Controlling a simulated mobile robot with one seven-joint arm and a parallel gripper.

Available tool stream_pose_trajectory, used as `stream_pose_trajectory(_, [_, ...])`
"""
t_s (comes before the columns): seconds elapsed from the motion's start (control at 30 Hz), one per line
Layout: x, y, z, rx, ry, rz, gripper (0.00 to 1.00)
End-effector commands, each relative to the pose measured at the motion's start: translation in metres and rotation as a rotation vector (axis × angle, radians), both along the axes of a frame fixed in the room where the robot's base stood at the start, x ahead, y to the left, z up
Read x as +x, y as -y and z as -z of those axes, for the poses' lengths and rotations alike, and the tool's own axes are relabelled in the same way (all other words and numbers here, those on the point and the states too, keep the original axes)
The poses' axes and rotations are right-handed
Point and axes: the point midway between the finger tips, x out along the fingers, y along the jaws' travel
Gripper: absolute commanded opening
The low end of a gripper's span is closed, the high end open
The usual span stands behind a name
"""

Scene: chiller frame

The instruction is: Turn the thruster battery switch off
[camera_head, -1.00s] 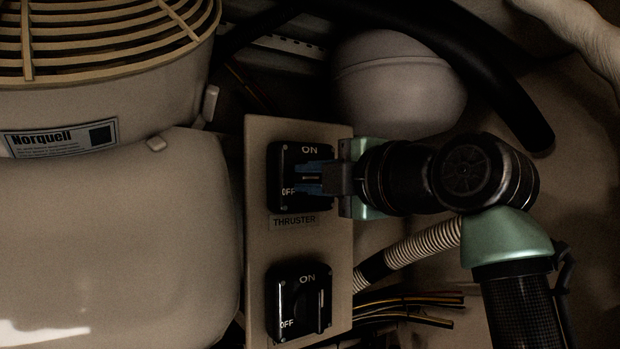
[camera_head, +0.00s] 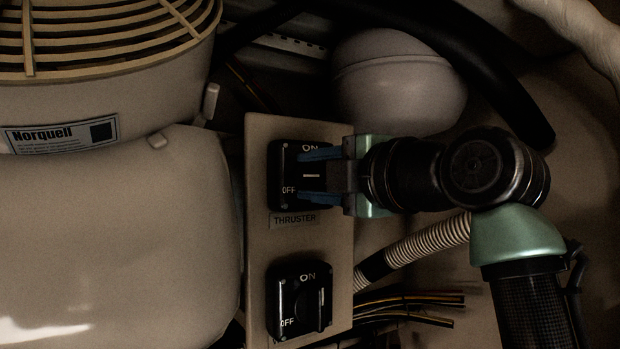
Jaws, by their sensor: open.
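The thruster switch (camera_head: 284,170) is a black square on a beige panel, above a THRUSTER label (camera_head: 294,219). ON is marked at its top and OFF at its lower left. My gripper (camera_head: 318,177) reaches in from the right, its two blue fingers spread above and below the middle of the switch. A short pale horizontal line shows between the fingers, apparently on the knob, which seems to lie crosswise. The gripper partly hides the knob and the switch's right side. I cannot tell whether the fingertips touch it.
A second black switch (camera_head: 290,301) with ON and OFF marks sits lower on the beige panel (camera_head: 257,235); its handle looks upright. A ribbed hose (camera_head: 425,244) and wires run right of the panel. A beige housing (camera_head: 110,240) stands close on the left.

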Motion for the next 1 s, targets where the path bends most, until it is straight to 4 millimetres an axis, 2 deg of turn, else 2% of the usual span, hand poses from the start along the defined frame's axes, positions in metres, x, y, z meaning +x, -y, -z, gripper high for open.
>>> stream_pose_trajectory(0.5, [-0.084,0.061,0.003,-0.002,0.002,0.002,0.46])
stream_pose_trajectory(0.7, [-0.098,0.071,0.001,-0.002,0.000,0.000,0.46])
stream_pose_trajectory(1.0, [-0.100,0.072,0.000,-0.001,0.000,0.000,0.46])
